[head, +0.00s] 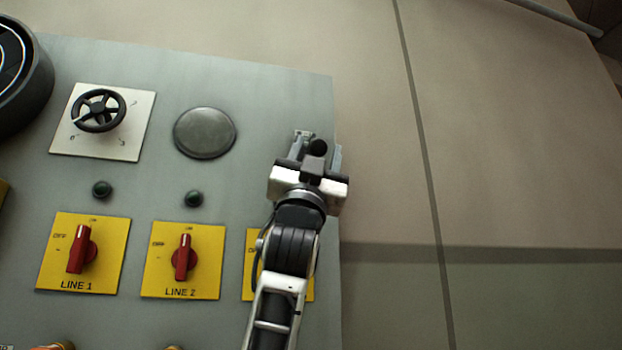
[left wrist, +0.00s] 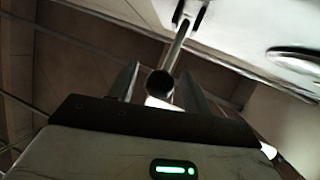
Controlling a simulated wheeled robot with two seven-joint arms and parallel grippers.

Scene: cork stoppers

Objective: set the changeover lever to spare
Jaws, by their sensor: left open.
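The changeover lever shows in the left wrist view as a metal rod (left wrist: 178,48) ending in a round dark knob (left wrist: 159,84). In the head view its black knob (head: 318,147) appears between the fingers of my left gripper (head: 317,153). The left gripper is open, with one finger on each side of the knob; it also shows in the left wrist view (left wrist: 160,76). I cannot tell whether either finger touches the knob. The lever's position markings are not visible. My right gripper is not in view.
The grey panel (head: 235,85) carries a black handwheel (head: 99,110), a round grey disc (head: 205,133) and red switches, LINE 1 (head: 81,250) and LINE 2 (head: 184,257). My left arm partly covers a third yellow plate (head: 307,288). Bare wall lies right of the panel.

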